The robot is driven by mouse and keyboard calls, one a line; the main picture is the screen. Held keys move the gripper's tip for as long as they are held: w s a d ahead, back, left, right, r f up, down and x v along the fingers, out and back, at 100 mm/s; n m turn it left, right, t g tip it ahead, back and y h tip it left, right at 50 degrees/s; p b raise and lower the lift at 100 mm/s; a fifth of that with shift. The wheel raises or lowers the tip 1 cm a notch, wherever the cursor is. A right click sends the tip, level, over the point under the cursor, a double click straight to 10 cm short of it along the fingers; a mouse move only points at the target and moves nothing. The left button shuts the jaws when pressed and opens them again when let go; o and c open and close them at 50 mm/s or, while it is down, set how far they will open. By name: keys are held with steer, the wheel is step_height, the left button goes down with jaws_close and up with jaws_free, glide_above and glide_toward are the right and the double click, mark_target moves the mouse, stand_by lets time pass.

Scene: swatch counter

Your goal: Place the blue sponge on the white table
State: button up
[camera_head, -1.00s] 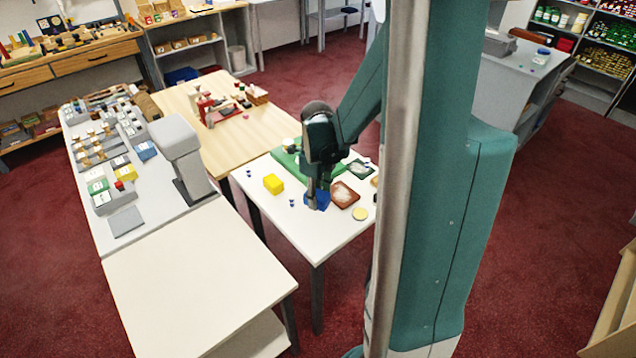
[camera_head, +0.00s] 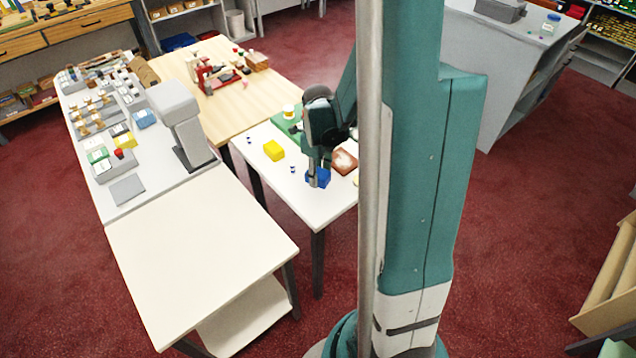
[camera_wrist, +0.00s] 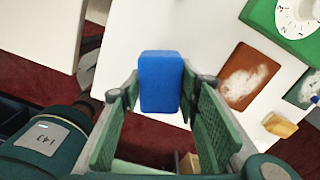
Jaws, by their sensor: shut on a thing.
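The blue sponge (camera_head: 319,178) is between the fingers of my gripper (camera_head: 318,165) in the head view, at the front part of a white table (camera_head: 318,207). In the wrist view the blue sponge (camera_wrist: 160,82) sits between the two green finger pads of my gripper (camera_wrist: 160,105), which is shut on it. I cannot tell how high it is above the tabletop. Another whitish table (camera_head: 200,265), bare on top, stands nearer at the lower left of the head view.
A green board (camera_wrist: 292,25) lies beyond. A grey scanner-like stand (camera_head: 182,125) rises behind the bare table.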

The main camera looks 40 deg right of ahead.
mark_target(318, 172)
steer(key=shift+f, duration=2.1)
steer(key=shift+f+b, duration=0.2)
steer(key=shift+b, duration=0.25)
steer(key=o, duration=0.8)
steer(key=shift+c, duration=0.2)
steer(key=shift+r+p, duration=0.25)
steer(key=shift+p, duration=0.05)
steer(key=shift+r+p, duration=0.55)
steer(key=shift+r, duration=5.4)
